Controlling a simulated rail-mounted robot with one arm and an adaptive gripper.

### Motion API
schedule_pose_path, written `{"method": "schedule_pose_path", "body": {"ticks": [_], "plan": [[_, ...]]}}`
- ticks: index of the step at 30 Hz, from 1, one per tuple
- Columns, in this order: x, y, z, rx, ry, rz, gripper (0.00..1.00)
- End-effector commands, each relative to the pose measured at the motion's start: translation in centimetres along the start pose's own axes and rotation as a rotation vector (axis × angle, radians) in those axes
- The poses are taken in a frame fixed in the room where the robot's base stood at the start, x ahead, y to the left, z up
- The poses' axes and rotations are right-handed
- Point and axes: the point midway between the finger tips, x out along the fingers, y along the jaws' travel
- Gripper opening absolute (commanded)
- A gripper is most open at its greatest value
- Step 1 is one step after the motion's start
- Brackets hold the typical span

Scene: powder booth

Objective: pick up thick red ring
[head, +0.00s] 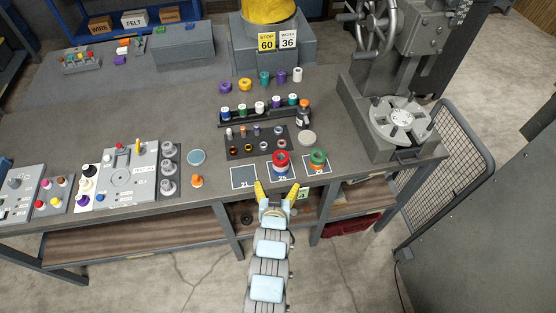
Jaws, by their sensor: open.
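A thick red ring (281,157) sits near the table's front edge, above the middle labelled square. Something white and blue shows just below it; I cannot tell whether these are other rings stacked under it. My gripper (276,188) is open, its two yellow fingers spread and pointing toward the table. In the picture it is just below the red ring, apart from it, with nothing between the fingers.
A green ring (318,156) with orange below it stands right of the red ring. A black tray (250,145) of small parts lies behind. A grey machine (395,115) stands at right.

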Motion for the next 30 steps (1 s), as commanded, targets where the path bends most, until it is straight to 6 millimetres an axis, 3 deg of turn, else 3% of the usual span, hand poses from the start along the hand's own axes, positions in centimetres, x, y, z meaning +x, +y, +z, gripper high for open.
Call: {"method": "schedule_pose_path", "body": {"ticks": [30], "plan": [[9.8,0.1,-0.3,-0.001,0.003,0.001,0.94]]}}
